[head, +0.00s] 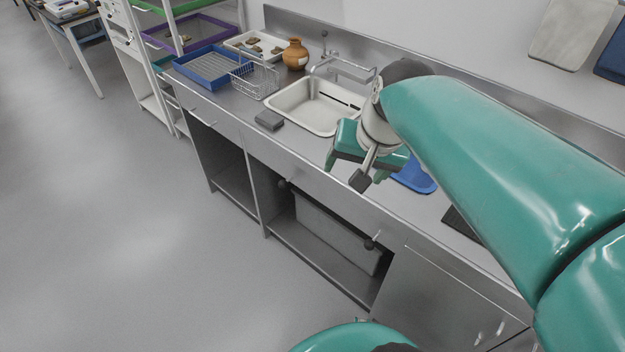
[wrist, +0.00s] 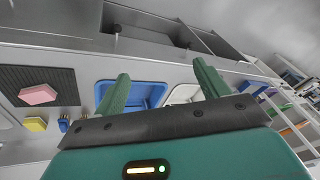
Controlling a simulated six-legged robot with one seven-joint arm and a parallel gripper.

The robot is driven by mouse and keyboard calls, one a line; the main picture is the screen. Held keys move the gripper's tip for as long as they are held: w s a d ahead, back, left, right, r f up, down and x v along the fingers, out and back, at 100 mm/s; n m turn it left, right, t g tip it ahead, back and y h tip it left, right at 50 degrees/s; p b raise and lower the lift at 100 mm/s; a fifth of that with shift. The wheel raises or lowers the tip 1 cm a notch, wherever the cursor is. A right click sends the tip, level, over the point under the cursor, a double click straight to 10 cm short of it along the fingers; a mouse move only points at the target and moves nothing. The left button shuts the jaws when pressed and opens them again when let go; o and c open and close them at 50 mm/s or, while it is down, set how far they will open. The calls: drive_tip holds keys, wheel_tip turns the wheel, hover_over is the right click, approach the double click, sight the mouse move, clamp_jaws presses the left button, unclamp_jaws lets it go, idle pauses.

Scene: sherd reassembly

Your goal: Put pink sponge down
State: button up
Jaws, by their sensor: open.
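The pink sponge (wrist: 38,94) lies flat on a dark ribbed mat (wrist: 66,88) at the left of the wrist view. In the head view the sponge is not visible, and only part of the dark mat (head: 462,224) shows beside my arm. My gripper (head: 355,169) is over the front of the steel counter, near the sink and a blue tray. In the wrist view my gripper (wrist: 162,82) has its two green fingers wide apart with nothing between them. It is well apart from the sponge.
A yellow sponge (wrist: 35,124) lies beside the mat. A blue tray (head: 418,180) sits partly behind my gripper. The sink (head: 300,107), a grey block (head: 269,120), a wire rack (head: 262,82) and a brown pot (head: 295,54) stand along the counter. The floor at left is clear.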

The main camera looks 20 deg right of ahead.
drive_tip(key=s+a+n+t, duration=0.1)
drive_tip(key=s+a+n, duration=0.3)
drive_tip(key=a+n, duration=0.2)
drive_tip(key=shift+s+a+f, duration=0.25)
drive_tip(key=shift+s+a, duration=0.15)
drive_tip(key=shift+a, duration=0.75)
drive_tip(key=shift+c, duration=0.2)
drive_tip(key=c, duration=0.7)
drive_tip(key=shift+d, duration=0.1)
drive_tip(key=shift+c, duration=0.4)
drive_tip(key=shift+d, duration=0.1)
